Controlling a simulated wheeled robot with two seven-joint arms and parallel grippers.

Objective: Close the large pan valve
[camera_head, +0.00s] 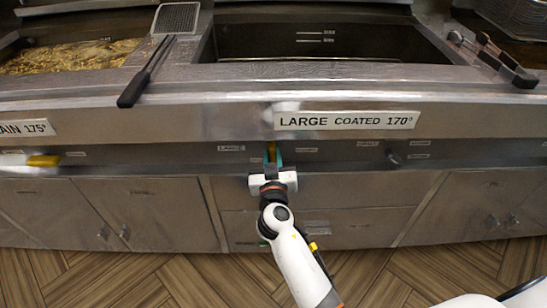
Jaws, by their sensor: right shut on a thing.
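The large pan valve's yellow handle (271,147) shows under the front ledge of the range, below the "LARGE COATED 170°" label (344,120) and just right of a small "LARGE" tag (231,148). The handle looks upright, pointing away from me. My right gripper (272,158) reaches up to it from below and is shut on it; the fingers hide much of the handle and its pivot. The large pan (320,42) is the wide dark vat above. My left gripper is not in view.
Another yellow valve handle (43,160) lies sideways at the far left. A fryer with golden contents (70,58) and a dark-handled strainer (148,72) are at upper left. Tongs (495,58) rest at upper right. Cabinet doors (145,212) stand below; the wooden floor (130,280) is clear.

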